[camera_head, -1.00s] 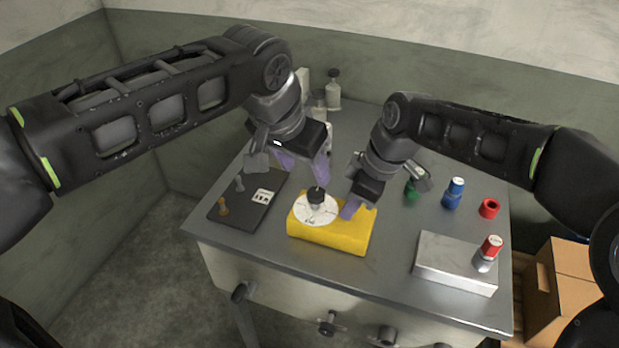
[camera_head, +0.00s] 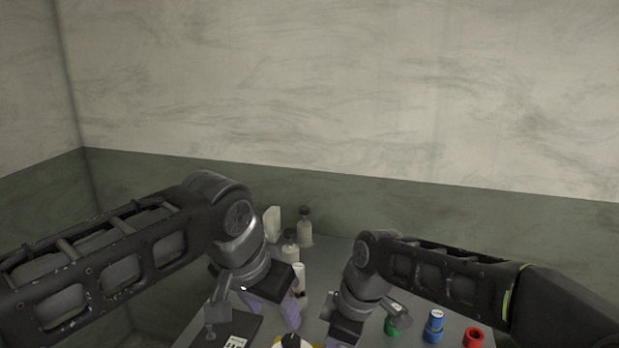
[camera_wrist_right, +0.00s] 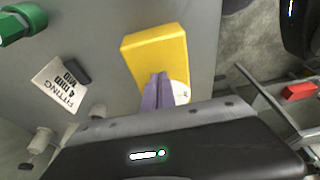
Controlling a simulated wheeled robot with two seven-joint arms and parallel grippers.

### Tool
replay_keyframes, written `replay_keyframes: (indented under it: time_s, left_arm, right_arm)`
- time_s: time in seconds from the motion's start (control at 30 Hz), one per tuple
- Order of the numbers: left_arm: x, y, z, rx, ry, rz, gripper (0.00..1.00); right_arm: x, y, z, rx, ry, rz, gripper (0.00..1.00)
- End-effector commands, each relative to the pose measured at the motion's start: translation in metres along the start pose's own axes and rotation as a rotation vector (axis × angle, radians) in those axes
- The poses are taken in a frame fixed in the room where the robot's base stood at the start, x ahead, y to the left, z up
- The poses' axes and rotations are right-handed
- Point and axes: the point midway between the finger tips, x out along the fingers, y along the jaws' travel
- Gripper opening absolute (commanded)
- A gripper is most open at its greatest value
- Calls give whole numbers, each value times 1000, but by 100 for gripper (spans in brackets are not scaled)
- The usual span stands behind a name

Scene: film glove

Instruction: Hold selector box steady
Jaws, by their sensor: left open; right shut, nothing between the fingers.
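The selector box is yellow with a white dial. In the right wrist view the yellow selector box (camera_wrist_right: 155,52) lies just past my right fingers, its dial partly hidden behind them. In the head view only a sliver of the box shows at the bottom edge, with the dark knob (camera_head: 291,341). My left gripper (camera_head: 273,308) is open and empty, above and behind the box, purple fingers pointing down. My right gripper (camera_wrist_right: 157,92) is shut with nothing between its fingers, right at the box; I cannot tell whether it touches. It also shows in the head view (camera_head: 342,332).
A dark panel (camera_head: 222,328) lies at the left. Bottles (camera_head: 305,228) stand at the back of the grey table. Green (camera_head: 392,326), blue (camera_head: 434,326) and red (camera_head: 474,338) pieces sit at the right. A white printed label (camera_wrist_right: 60,85) shows in the right wrist view.

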Motion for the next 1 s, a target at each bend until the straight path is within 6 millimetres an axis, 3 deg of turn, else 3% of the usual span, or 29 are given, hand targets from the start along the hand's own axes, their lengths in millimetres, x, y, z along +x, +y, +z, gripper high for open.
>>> replay_keyframes:
  time_s: [0.33,0.8,1.0]
  left_arm:
    - [-1,0,0,0,0,0,55]
    - [-1,0,0,0,0,0,55]
    - [-1,0,0,0,0,0,55]
  right_arm:
    - [-32,0,-12,-3,8,7,0]
    - [-37,0,-14,-3,10,7,0]
    - [-48,0,-17,-3,10,8,0]
